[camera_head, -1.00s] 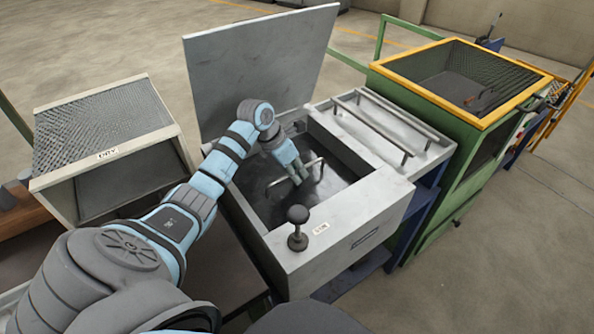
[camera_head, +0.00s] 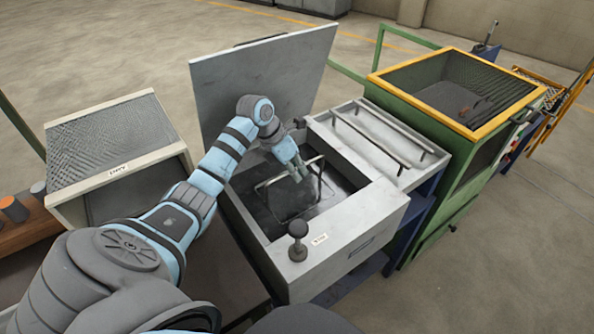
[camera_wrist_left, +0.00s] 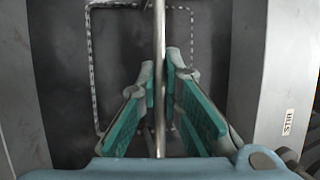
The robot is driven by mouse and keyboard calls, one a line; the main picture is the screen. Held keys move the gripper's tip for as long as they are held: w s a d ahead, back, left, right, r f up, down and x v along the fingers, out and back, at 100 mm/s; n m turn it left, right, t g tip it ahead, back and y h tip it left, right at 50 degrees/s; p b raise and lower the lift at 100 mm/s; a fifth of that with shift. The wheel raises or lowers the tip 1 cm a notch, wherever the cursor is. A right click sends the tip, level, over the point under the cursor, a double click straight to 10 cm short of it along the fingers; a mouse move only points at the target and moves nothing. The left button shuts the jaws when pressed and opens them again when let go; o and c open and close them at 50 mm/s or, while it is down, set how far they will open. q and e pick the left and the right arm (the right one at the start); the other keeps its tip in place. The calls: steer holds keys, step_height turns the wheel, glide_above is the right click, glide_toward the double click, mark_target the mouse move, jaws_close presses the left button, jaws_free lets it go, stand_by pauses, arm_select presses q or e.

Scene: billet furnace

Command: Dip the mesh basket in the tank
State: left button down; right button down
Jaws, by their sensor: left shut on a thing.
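My left gripper (camera_head: 298,174) is shut on the thin metal handle (camera_head: 270,182) of the mesh basket, over the open tank. In the left wrist view the gripper (camera_wrist_left: 167,105) has its teal-padded fingers on both sides of the handle bar (camera_wrist_left: 159,35). The tank (camera_head: 345,228) is a pale metal box holding dark liquid (camera_head: 250,200). The handle stands clear above the liquid. A wire rectangle, the basket's rim (camera_wrist_left: 92,70), shows against the dark surface; the mesh body below is hidden. My right gripper is out of view.
A raised lid panel (camera_head: 260,80) stands behind the tank. A knob (camera_head: 298,240) sits on its front rim, and rails (camera_head: 385,140) lie on the right-hand shelf. A white bin (camera_head: 115,165) is left; a green yellow-rimmed cabinet (camera_head: 450,100) is right.

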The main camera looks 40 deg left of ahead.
arm_select(q)
step_height(320, 180, up, 18)
steer(key=p, duration=1.3)
steer(key=shift+p, duration=0.35)
